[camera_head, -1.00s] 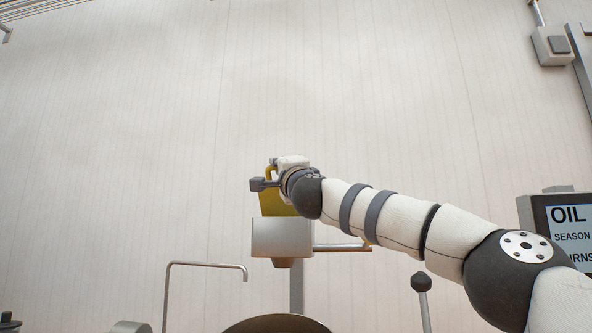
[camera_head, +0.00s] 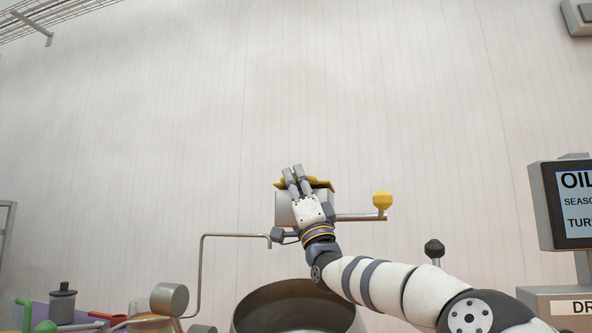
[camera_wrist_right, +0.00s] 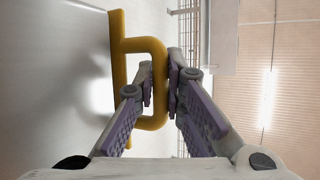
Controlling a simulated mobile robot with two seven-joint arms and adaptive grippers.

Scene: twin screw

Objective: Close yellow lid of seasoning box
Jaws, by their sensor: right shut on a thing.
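The yellow lid (camera_head: 321,184) lies roughly flat across the top of the grey metal seasoning box (camera_head: 285,208). Whether it is fully seated cannot be told. My right gripper (camera_head: 294,169) reaches up in front of the box, its fingers partly covering the lid and box. In the right wrist view the lid shows edge-on as a yellow strip (camera_wrist_right: 118,60) with a looped handle (camera_wrist_right: 142,45). My right gripper (camera_wrist_right: 160,78) is shut on the handle's bar there. My left gripper is not in view.
A rod with a yellow knob (camera_head: 382,199) sticks out right of the box. A large round pot (camera_head: 255,312) stands below, with a bent pipe (camera_head: 203,270) to its left. A screen (camera_head: 577,205) stands at right. Kitchen items sit at lower left.

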